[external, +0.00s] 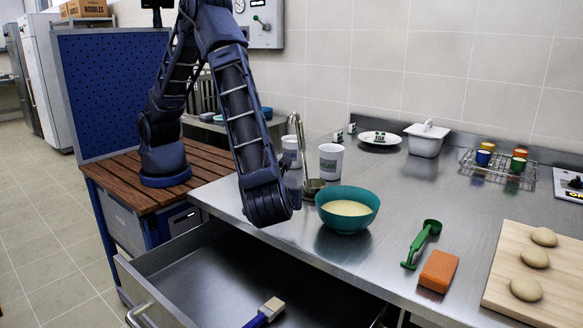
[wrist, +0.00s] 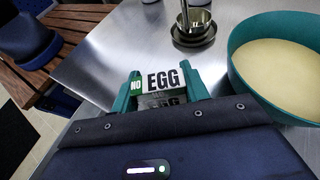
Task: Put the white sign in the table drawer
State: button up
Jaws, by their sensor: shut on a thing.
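The white sign (wrist: 166,78), with "NO" on green and "EGG" in black, is held between the teal fingers of my gripper (wrist: 160,88) in the wrist view. The steel counter shows behind it in that view. In the external view the fingers and the held sign are hidden behind my dark wrist, near the counter's front edge, left of the teal bowl. The table drawer (external: 205,272) is pulled open below my wrist. A brush with a blue handle (external: 265,312) lies in it, and much of its floor is bare.
A teal bowl of pale batter (external: 347,209) stands close to the right of my wrist. A ladle stand (external: 312,184) and white sugar cups (external: 331,161) are behind. A green scoop (external: 421,243), orange block (external: 438,271) and dough board (external: 500,285) lie further right.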

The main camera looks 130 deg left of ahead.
jog(key=m+t, duration=0.1)
jog(key=d+m+t+y, duration=0.1)
jog(key=m+t+y, duration=0.1)
jog(key=shift+d+m+t, duration=0.3)
jog(key=d+m+t+h, duration=0.1)
jog(key=d+m+t, duration=0.6)
jog(key=m+t, duration=0.25)
jog(key=m+t+h, duration=0.7)
send_over(232, 302)
jog(key=shift+g, duration=0.25)
notch_tip(232, 302, down, 20)
jog(key=shift+r, duration=0.15)
jog(key=o, duration=1)
jog(key=shift+w, duration=0.1)
